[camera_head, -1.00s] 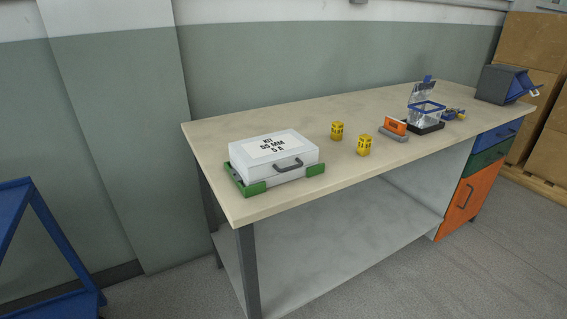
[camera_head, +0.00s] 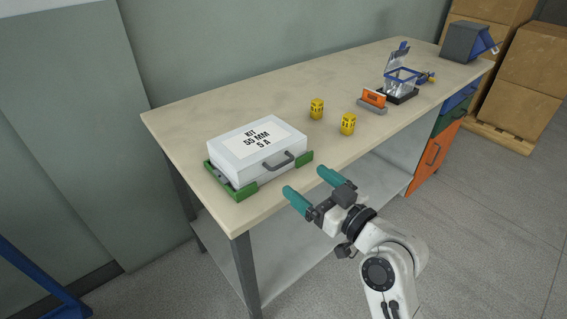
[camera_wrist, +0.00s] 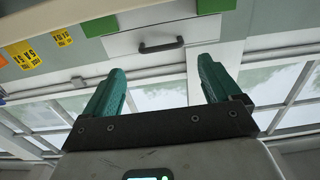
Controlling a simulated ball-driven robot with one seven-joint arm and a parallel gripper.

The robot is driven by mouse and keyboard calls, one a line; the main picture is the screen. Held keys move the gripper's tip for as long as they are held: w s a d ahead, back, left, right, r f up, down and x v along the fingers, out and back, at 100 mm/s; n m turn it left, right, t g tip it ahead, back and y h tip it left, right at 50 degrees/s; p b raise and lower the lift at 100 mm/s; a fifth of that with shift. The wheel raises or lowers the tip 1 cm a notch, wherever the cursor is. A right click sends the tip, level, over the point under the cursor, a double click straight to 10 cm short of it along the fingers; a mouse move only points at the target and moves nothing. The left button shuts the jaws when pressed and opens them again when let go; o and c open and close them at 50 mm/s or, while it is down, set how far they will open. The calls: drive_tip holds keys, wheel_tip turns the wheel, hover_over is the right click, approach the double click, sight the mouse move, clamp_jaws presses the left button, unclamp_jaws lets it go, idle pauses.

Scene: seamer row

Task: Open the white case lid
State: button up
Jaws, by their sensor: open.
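The white case (camera_head: 256,149) lies shut on the bench, its lid labelled "KIT 55 MM 5 A". It sits in a green corner holder (camera_head: 243,193). A dark handle (camera_head: 275,162) is on its front side. My gripper (camera_head: 308,181) is open and empty, in front of the bench edge, with its teal fingers toward the case and clear of it. In the wrist view, the case front (camera_wrist: 190,36) with its handle (camera_wrist: 161,46) shows beyond and between the two fingers (camera_wrist: 158,80). The rear of the case is hidden.
Farther right are an orange item on a grey base (camera_head: 373,99), a clear blue-rimmed box (camera_head: 402,80) and a dark grey bin (camera_head: 465,42). The bench top (camera_head: 215,101) behind the case is clear.

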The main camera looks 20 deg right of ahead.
approach(262, 149)
drive_tip(key=w, duration=0.1)
drive_tip(key=w+f, duration=0.1)
drive_tip(key=w, duration=0.1)
drive_tip(key=shift+w+d+f+p, duration=0.1)
drive_tip(key=shift+d+f+p, duration=0.2)
drive_tip(key=shift+d, duration=0.1)
